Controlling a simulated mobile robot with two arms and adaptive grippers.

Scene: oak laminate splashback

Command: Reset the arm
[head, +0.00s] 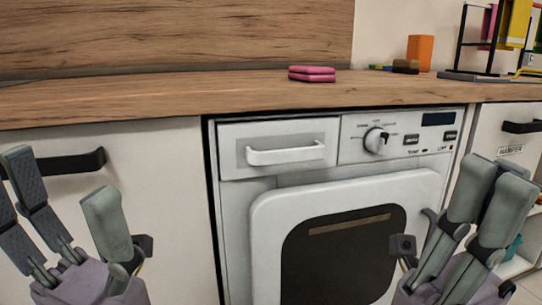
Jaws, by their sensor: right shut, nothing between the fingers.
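My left gripper (68,195) is at the lower left, in front of a white cabinet front. Its fingers are spread apart with nothing between them, so it is open. My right gripper (489,190) is at the lower right, in front of the right edge of the washing machine (280,133). Its fingers are close together and it holds nothing. Both grippers point upward and sit below the countertop. The arms behind them are mostly out of the picture.
The wooden countertop (170,99) runs across above both grippers. On it are pink sponges (312,74), an orange block (420,52) and a dark rack (460,45). The machine's door (265,220) stands out from its front. Handles (70,163) protrude from the cabinets.

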